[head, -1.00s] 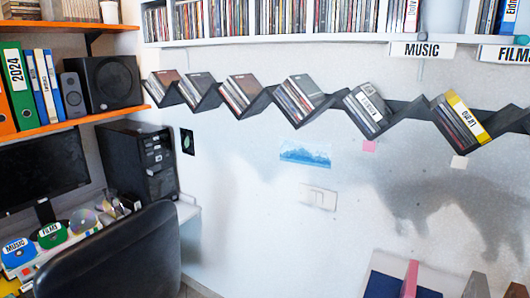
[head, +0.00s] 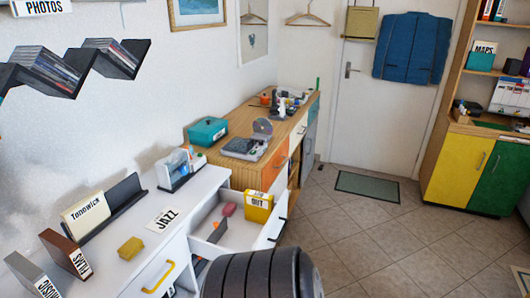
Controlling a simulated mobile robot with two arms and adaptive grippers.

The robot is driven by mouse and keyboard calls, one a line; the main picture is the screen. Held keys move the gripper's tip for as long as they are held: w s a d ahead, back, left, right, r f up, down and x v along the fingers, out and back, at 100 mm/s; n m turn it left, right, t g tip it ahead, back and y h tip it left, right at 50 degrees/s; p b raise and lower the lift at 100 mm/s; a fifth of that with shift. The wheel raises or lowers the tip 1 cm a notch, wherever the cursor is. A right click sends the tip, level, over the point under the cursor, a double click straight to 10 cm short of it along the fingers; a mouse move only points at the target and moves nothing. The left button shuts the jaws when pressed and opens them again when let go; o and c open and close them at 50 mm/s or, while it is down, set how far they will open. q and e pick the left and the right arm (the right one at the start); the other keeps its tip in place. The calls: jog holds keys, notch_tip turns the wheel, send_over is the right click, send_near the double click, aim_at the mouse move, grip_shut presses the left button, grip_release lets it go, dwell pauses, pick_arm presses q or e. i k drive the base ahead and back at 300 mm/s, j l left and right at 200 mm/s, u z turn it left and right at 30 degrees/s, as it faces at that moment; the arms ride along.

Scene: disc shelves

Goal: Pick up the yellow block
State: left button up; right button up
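A small yellow block (head: 131,248) lies on the white desk top (head: 190,200) in the lower left of the head view. Nothing touches it, and its visible sides are clear. Neither of my grippers shows in this view. A dark ribbed rounded part fills the bottom middle and covers part of the desk front; I cannot tell for sure what it is.
Around the block stand a brown box (head: 66,254), a grey box (head: 33,276), a white card holder (head: 87,213) and a JAZZ card (head: 164,219). An open drawer (head: 232,232) holds a yellow box (head: 259,207). Tiled floor (head: 370,235) is free at right.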

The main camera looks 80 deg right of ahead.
aim_at(258, 206)
jog(key=z, duration=2.65)
jog(key=l+u, duration=0.1)
jog(key=u, duration=0.25)
jog(key=i+l+u, duration=0.1)
jog(key=u, duration=0.25)
jog(key=l+u, duration=0.1)
jog(key=u, duration=0.25)
jog(key=i+l+u, duration=0.15)
jog(key=l+u, duration=0.35)
jog(key=l, duration=0.65)
jog(key=l+u, duration=0.5)
jog(key=l, duration=0.6)
